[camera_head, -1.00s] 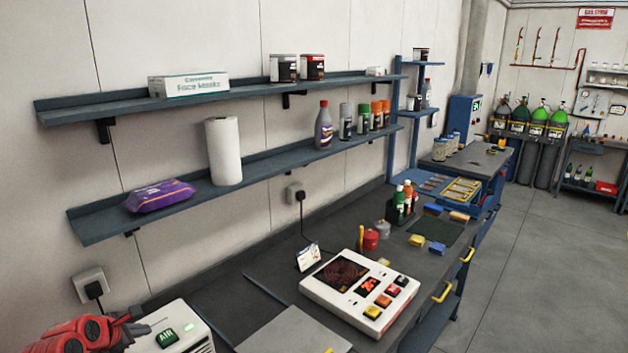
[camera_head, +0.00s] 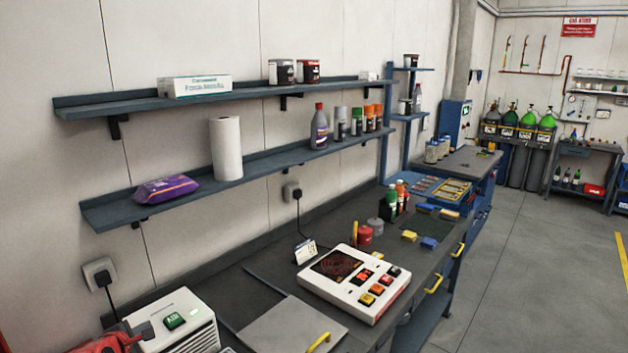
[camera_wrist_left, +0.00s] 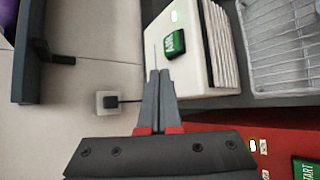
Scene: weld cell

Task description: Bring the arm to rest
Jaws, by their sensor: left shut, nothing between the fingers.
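My left gripper (camera_wrist_left: 160,88) is shut and empty in the left wrist view, its two grey fingers pressed together. In that view the fingertips point at the white box with the green AIR button (camera_wrist_left: 175,43), and I cannot tell whether they touch it. In the head view, red parts of my left arm show at the bottom left corner, in front of the white AIR box (camera_head: 190,318). The fingertips cannot be made out clearly there. My right gripper is not in view.
A white control panel (camera_head: 352,284) with coloured buttons stands on the dark workbench (camera_head: 240,280). Two wall shelves (camera_head: 150,208) hang above it. A wire basket (camera_wrist_left: 280,50) is beside the AIR box. A wall socket (camera_head: 99,272) is behind. Open floor lies at the right.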

